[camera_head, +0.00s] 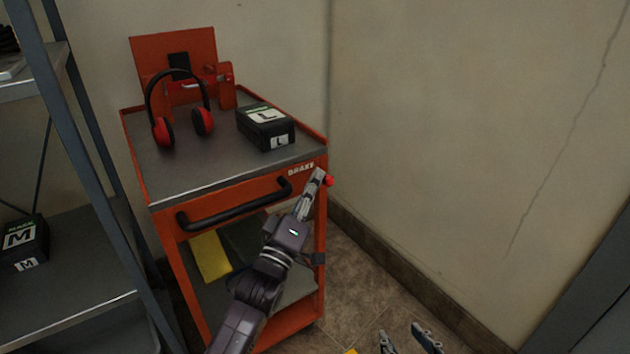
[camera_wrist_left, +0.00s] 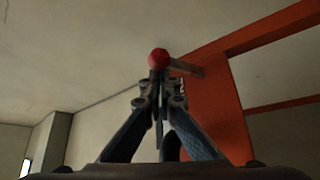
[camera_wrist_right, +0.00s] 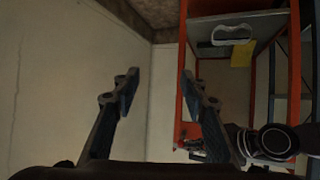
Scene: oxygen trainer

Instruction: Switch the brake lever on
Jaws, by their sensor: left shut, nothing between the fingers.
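The brake lever's red knob (camera_head: 328,181) sticks out at the right front corner of the orange cart, by the "BRAKE" label (camera_head: 301,169). My left gripper (camera_head: 318,176) is shut and empty, with its fingertips right at the knob. In the left wrist view the red knob (camera_wrist_left: 158,59) sits just beyond the closed fingertips (camera_wrist_left: 158,86), on a short bar running to the orange cart post. Whether they touch I cannot tell. My right gripper (camera_head: 410,336) is open and empty, low to the right of the cart; its parted fingers (camera_wrist_right: 158,82) also show in the right wrist view.
The orange cart (camera_head: 165,224) carries headphones (camera_head: 205,121) and a black box marked L (camera_head: 266,127) on its top. A black handle (camera_head: 235,205) crosses its front. A grey shelf (camera_head: 80,150) stands left, and walls close in behind and right.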

